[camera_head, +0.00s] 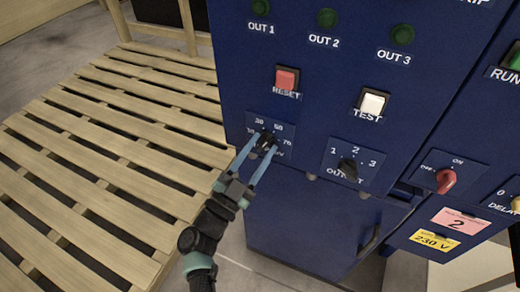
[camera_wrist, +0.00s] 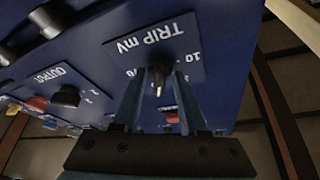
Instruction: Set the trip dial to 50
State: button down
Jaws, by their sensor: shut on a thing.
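The trip dial (camera_head: 266,140) is a small dark knob on a blue plate at the lower left of the blue cabinet's front. In the wrist view the dial (camera_wrist: 159,72) sits between the fingertips, below an upside-down "TRIP mV" label. A pale pointer mark shows on it. The fingers partly cover the scale, and I cannot tell which number the pointer meets.
The black output selector (camera_head: 348,170) is right of the dial. The red reset button (camera_head: 287,79) and white test button (camera_head: 372,103) are above. A red on/off switch (camera_head: 445,181) is farther right. A slatted wooden pallet (camera_head: 110,150) lies to the left.

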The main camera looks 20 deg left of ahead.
jog(key=shift+m+h, duration=0.3)
jog(key=shift+m, duration=0.2)
jog(key=c, duration=0.8)
grip_release()
jog(key=v, duration=0.6)
jog(key=b+v, duration=0.1)
jog(key=v, duration=0.6)
jog(key=shift+s+a+r, duration=0.1)
jog(key=shift+r, duration=0.15)
